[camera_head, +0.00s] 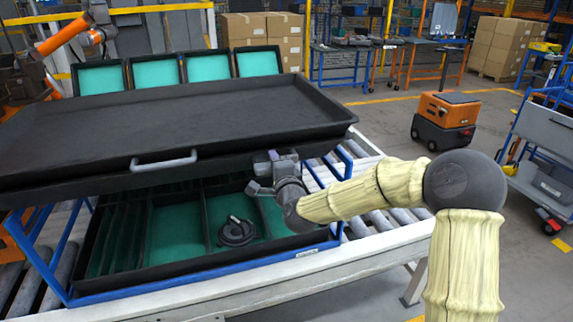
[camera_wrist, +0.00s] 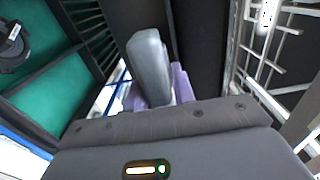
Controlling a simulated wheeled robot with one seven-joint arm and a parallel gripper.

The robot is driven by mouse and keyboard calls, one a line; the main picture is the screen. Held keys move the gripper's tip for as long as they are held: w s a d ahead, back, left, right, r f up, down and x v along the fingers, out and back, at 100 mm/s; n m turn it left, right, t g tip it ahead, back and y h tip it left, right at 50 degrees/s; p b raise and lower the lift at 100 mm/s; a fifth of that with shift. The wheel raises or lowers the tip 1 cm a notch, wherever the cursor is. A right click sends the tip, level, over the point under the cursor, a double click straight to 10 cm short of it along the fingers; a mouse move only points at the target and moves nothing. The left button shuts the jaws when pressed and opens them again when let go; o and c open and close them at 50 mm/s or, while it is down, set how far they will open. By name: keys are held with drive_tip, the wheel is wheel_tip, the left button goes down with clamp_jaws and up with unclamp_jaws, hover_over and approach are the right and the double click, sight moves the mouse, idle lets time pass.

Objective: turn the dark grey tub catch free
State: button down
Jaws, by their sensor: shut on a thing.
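The dark grey tub catch (camera_wrist: 148,62) shows in the wrist view as a rounded upright lever. It stands between the purplish fingers of my gripper (camera_wrist: 157,92), which is shut on it. In the head view my gripper (camera_head: 264,175) is at the right part of the front edge of the large black tub (camera_head: 170,110), just under its rim. There the gripper hides most of the catch, so its exact angle is hard to tell. The tub lies over a lower tray, with a grey bar handle (camera_head: 163,160) on its front.
Below is a green-lined tray (camera_head: 175,230) with dividers, holding a round black part (camera_head: 237,231), in a blue frame (camera_head: 200,282). Several green-faced panels (camera_head: 155,73) stand behind the tub. A roller conveyor (camera_head: 385,222) runs underneath. An orange cart (camera_head: 445,118) stands on open floor at right.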

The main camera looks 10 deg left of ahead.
drive_tip(key=shift+f, duration=0.15)
drive_tip(key=c, duration=1.3)
unclamp_jaws()
drive_tip(key=shift+s, duration=0.1)
drive_tip(key=b+v, duration=0.1)
drive_tip(key=v, duration=1.6)
drive_tip(key=shift+d, duration=0.1)
